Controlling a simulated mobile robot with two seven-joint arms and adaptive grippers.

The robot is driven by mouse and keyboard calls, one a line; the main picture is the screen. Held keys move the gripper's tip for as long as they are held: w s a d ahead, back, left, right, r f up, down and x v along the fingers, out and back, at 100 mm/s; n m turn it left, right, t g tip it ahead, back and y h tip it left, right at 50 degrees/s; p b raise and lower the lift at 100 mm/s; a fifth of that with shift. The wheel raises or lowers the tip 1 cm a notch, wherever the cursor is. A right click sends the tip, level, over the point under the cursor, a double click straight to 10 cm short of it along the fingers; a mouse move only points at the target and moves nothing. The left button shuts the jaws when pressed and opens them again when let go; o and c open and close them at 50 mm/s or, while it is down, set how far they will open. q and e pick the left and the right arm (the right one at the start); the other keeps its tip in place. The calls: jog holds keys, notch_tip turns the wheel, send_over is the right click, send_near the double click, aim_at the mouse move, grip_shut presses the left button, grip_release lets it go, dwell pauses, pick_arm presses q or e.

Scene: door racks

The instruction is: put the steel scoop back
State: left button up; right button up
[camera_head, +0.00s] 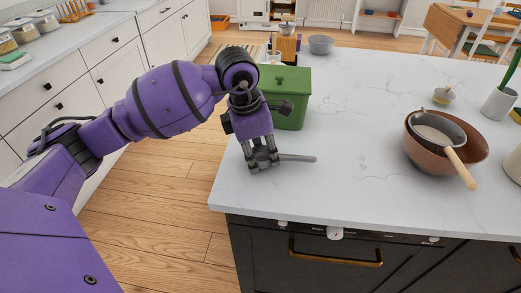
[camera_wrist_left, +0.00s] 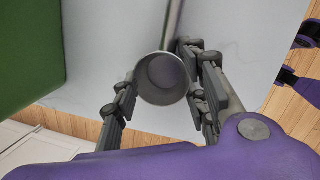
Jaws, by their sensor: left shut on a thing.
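The steel scoop (camera_head: 297,158) is a small grey cup with a straight handle pointing right in the head view. My left gripper (camera_head: 262,158) is shut on its cup, low over the near left corner of the white counter. In the left wrist view the scoop's round cup (camera_wrist_left: 162,80) sits between the two fingers of my left gripper (camera_wrist_left: 160,95), its handle running up and away. I cannot tell whether the scoop touches the counter. My right gripper does not show.
A green lidded box (camera_head: 288,97) stands just behind my left gripper. A brown bowl (camera_head: 470,150) holding a wooden-handled sieve (camera_head: 438,130) is at the right. A grey bowl (camera_head: 321,44) stands at the back. The counter's middle is clear.

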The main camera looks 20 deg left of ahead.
pick_arm(q)
jog(key=o, duration=1.4)
jog(key=shift+f, duration=0.1)
jog(key=v, duration=1.2)
